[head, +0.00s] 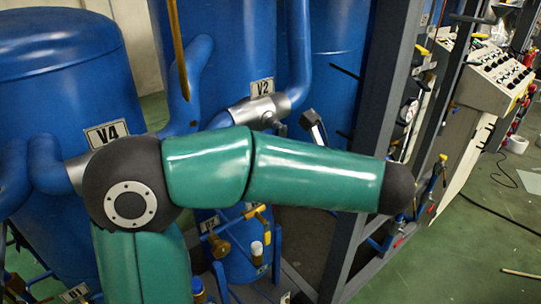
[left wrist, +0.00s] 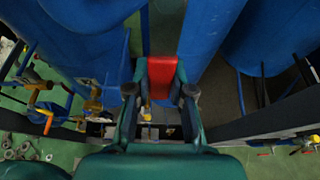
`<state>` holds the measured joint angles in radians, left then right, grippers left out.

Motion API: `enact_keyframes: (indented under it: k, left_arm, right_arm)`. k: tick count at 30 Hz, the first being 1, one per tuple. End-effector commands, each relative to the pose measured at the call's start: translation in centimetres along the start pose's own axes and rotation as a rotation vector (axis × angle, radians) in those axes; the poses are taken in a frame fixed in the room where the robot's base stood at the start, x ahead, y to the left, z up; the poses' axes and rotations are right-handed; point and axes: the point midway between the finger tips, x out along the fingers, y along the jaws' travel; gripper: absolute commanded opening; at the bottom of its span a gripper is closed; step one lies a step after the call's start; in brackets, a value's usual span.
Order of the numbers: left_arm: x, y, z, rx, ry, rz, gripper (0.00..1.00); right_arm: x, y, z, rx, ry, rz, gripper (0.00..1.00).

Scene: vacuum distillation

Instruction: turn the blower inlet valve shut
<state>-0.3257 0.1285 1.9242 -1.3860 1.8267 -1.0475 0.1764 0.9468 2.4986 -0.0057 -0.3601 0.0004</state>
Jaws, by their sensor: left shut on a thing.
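In the left wrist view my left gripper (left wrist: 161,92) is shut on a red handle (left wrist: 162,68), which lies between its two fingers. The handle's far end and mounting are not clear, and I cannot read a label to confirm that it is the blower inlet valve. In the head view my green left arm crosses the middle, and its gripper is hidden. A grey valve body (head: 258,110) sits on blue piping below the V2 plate (head: 262,87). My right gripper is in neither view.
Blue tanks (head: 65,75) and pipes stand close behind my arm. A dark steel frame post (head: 372,95) rises to the right. A control panel (head: 497,75) stands farther right. Small yellow-handled valves (head: 218,243) sit below the arm. The green floor (head: 480,245) at lower right is mostly open.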

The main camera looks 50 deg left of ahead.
Motion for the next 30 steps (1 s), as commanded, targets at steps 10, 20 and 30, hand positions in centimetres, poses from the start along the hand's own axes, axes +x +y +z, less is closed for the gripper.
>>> enact_keyframes:
  k: [10, 20, 30]
  left_arm:
    - [-0.40, -0.43, -0.62, 0.045, 0.006, -0.002, 0.00]
    - [-0.43, -0.48, -0.57, 0.043, 0.005, -0.003, 0.43]
    - [-0.60, -0.56, -0.40, 0.038, 0.003, -0.007, 0.48]
  right_arm:
    - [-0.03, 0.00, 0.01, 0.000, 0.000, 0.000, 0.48]
    - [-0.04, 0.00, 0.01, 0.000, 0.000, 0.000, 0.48]
    - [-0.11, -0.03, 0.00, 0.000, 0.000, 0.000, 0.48]
